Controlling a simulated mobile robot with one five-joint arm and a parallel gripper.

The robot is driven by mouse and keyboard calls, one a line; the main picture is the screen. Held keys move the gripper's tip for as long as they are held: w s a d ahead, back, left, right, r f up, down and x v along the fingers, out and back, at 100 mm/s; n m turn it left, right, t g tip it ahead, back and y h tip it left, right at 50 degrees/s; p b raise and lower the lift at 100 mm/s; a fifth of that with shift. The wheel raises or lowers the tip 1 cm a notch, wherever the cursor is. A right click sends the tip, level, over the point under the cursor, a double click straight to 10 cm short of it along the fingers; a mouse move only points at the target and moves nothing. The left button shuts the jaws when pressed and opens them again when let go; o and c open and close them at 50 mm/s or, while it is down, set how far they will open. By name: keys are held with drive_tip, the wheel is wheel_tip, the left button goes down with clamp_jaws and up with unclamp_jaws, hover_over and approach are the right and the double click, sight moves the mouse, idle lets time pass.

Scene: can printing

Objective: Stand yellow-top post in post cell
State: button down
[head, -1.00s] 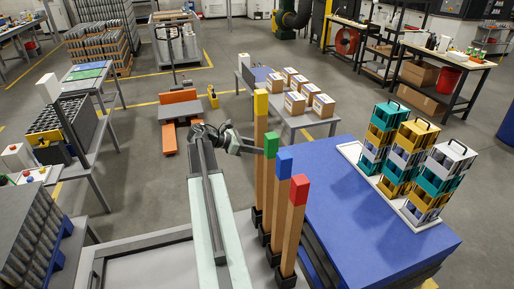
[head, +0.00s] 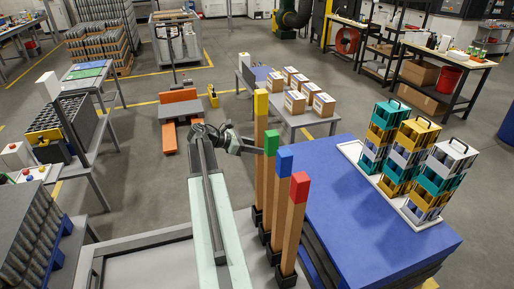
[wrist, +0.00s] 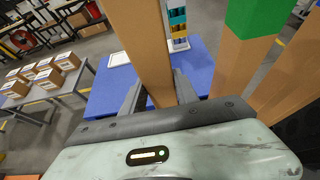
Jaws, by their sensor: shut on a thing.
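The yellow-top post (head: 261,134) stands upright, the farthest in a row of wooden posts. Its foot is at a black socket (head: 256,217). My gripper (head: 259,150) reaches it from the left, at about mid-height. In the wrist view, my gripper (wrist: 158,95) has its two fingers on either side of the bare wooden shaft (wrist: 144,45) and is shut on it. The yellow top is outside the wrist view. I cannot tell which place is the post cell.
The green-top post (head: 271,146), blue-top post (head: 284,164) and red-top post (head: 300,188) stand close by in the same row. A blue table (head: 375,225) with stacked coloured crates (head: 408,150) lies to the right. A low table of cartons (head: 323,105) is behind.

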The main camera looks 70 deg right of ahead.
drive_tip(key=shift+f, duration=0.15)
idle(0.5)
drive_tip(key=shift+f+b, duration=0.35)
drive_tip(key=shift+b, duration=0.15)
drive_tip(key=shift+f+b, duration=4.6)
drive_tip(key=c, duration=0.9)
unclamp_jaws()
drive_tip(key=shift+r, duration=0.1)
drive_tip(key=shift+o, duration=0.2)
drive_tip(key=p, duration=0.4)
approach(256, 166)
drive_tip(key=x, duration=0.2)
drive_tip(key=shift+s+d+f, duration=0.2)
drive_tip(key=shift+s, duration=0.05)
